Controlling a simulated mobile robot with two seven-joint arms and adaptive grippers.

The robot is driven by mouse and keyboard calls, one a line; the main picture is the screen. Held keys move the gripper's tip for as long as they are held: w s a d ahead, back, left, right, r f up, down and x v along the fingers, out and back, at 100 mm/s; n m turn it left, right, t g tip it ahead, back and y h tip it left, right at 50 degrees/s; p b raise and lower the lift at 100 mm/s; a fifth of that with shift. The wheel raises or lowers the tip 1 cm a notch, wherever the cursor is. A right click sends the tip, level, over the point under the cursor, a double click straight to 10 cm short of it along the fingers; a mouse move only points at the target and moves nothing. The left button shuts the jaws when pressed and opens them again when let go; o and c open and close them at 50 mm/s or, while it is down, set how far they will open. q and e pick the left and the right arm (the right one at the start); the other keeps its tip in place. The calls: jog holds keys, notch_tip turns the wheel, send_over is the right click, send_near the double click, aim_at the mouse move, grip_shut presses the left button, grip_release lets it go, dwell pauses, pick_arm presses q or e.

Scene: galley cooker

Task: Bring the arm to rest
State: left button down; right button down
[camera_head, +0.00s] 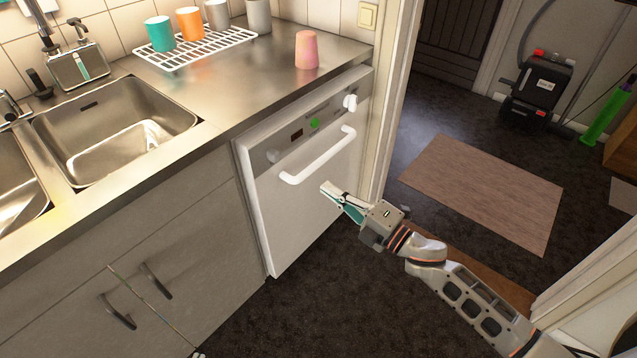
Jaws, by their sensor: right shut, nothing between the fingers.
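My right arm (470,295) reaches in from the lower right. Its gripper (328,190) is shut with nothing in it and points left, in front of the white dishwasher door (300,210), below the white handle (318,157). Whether the fingertips touch the door I cannot tell. The door is closed, with a green light (315,123) and a white knob (350,102) on its panel.
On the steel counter (235,95) stand a pink cup (306,50) and a white rack (187,52) with several cups. A sink (115,130) is at left. Cabinet handles (118,312) stick out below. A door frame (400,90) stands right of the dishwasher; a brown mat (485,190) lies beyond.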

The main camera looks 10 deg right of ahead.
jog(key=shift+s+d, duration=0.2)
jog(key=shift+s, duration=0.1)
